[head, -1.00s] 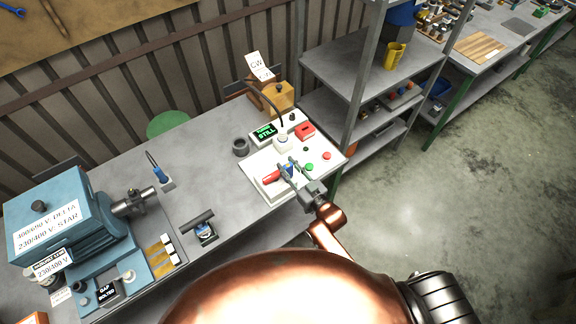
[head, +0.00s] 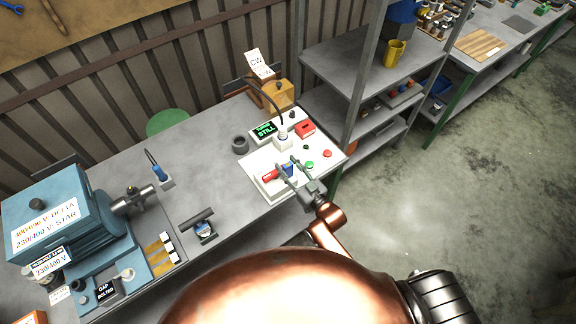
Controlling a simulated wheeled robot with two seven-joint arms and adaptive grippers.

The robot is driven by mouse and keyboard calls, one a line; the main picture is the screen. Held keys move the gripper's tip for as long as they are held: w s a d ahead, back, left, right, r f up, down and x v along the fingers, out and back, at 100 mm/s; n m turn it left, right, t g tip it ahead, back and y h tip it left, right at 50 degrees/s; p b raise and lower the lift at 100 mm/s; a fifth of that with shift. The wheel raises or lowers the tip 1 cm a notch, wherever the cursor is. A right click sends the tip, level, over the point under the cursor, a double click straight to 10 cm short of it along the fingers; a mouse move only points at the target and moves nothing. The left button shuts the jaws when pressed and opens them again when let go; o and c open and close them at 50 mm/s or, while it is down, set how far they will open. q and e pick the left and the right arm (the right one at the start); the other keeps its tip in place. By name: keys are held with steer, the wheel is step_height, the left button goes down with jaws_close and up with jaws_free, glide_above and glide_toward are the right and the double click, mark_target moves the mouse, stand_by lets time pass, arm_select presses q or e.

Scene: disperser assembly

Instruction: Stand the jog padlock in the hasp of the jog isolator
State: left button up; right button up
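The jog isolator appears to be the white box with a red handle (head: 269,174) on the white panel (head: 255,163) at the right end of the bench. A small blue block, which looks like the jog padlock (head: 288,169), sits just right of the red handle. My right gripper (head: 286,163) reaches in from the lower right, its two fingers apart on either side of the blue block, with a gap showing. The hasp and shackle are too small to make out, so I cannot tell how they fit. My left gripper is not in view.
The panel also carries a red box (head: 305,128), a green-lit STILL display (head: 264,131), a white plug with a black cable (head: 283,140), and green and red buttons. A dark ring (head: 240,146) stands left of it. A blue motor (head: 55,220) fills the bench's left end.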

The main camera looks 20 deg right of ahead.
steer(key=shift+o, duration=0.9)
steer(key=shift+s, duration=0.1)
steer(key=v, duration=1.1)
steer(key=shift+s, duration=0.4)
steer(key=shift+d, duration=0.1)
